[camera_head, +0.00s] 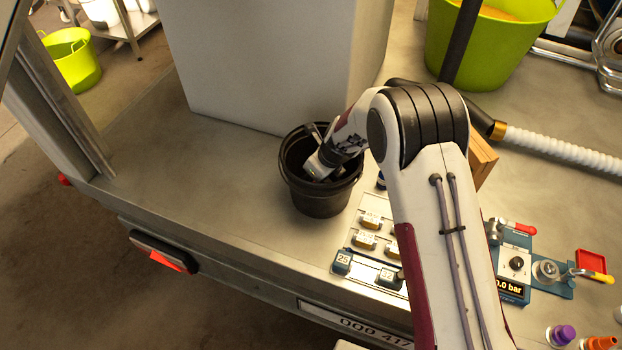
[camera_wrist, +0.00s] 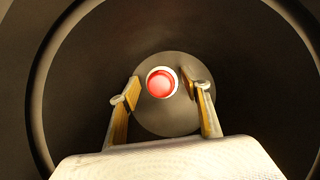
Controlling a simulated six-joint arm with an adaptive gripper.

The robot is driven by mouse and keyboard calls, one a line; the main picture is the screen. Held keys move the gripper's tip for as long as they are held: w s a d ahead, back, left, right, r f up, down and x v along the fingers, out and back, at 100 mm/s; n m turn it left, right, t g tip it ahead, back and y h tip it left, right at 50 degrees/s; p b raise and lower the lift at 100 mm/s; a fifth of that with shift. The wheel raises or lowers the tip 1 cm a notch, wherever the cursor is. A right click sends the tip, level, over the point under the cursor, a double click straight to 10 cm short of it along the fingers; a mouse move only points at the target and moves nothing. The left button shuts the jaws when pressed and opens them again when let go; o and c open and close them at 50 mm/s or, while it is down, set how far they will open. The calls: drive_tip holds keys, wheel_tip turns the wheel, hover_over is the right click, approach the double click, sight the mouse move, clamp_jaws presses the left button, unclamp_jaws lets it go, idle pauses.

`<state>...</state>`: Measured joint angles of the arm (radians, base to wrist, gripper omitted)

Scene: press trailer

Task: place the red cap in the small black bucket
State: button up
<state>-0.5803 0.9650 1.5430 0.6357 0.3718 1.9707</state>
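The small black bucket (camera_head: 318,199) stands on the metal deck beside a large pale box. My gripper (camera_head: 318,168) reaches down into it; its fingertips are largely hidden in the head view. In the wrist view, the bucket's dark inner wall (camera_wrist: 245,60) surrounds my gripper (camera_wrist: 162,88). Its two fingers are spread apart, with the red cap (camera_wrist: 161,83) showing between and beyond the tips. The cap has a pale rim and appears to lie on the bucket's round floor. A narrow gap shows on each side between cap and fingers. The cap is hidden in the head view.
The pale box (camera_head: 265,60) stands directly behind the bucket. A panel with numbered blocks (camera_head: 365,241) is to its right. Further right are a gauge unit (camera_head: 514,265), a red tray (camera_head: 591,261) and purple (camera_head: 562,334) and orange (camera_head: 601,343) caps. Deck left of the bucket is clear.

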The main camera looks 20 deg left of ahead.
drive_tip(key=shift+r, duration=0.15)
drive_tip(key=v, duration=1.2)
idle(0.3)
idle(0.4)
idle(0.4)
drive_tip(key=s+d+r+n+t+h, duration=0.1)
drive_tip(key=s+d+r+n, duration=0.4)
drive_tip(key=d+r, duration=0.55)
drive_tip(key=s+d+r+n+t, duration=0.1)
drive_tip(key=s+d+r+n, duration=0.2)
drive_tip(key=d+r+n, duration=0.55)
drive_tip(key=s+d+r+n+t+h, duration=0.1)
drive_tip(key=s+d+n, duration=0.3)
drive_tip(key=s+d, duration=0.4)
drive_tip(key=s+d+r+n+h, duration=0.2)
drive_tip(key=s+d+r+n, duration=0.2)
drive_tip(key=s+d, duration=0.5)
drive_tip(key=s+n, duration=0.1)
drive_tip(key=s, duration=0.2)
drive_tip(key=shift+d+r+t, duration=0.25)
drive_tip(key=shift+d+t, duration=0.05)
drive_tip(key=shift+t, duration=0.1)
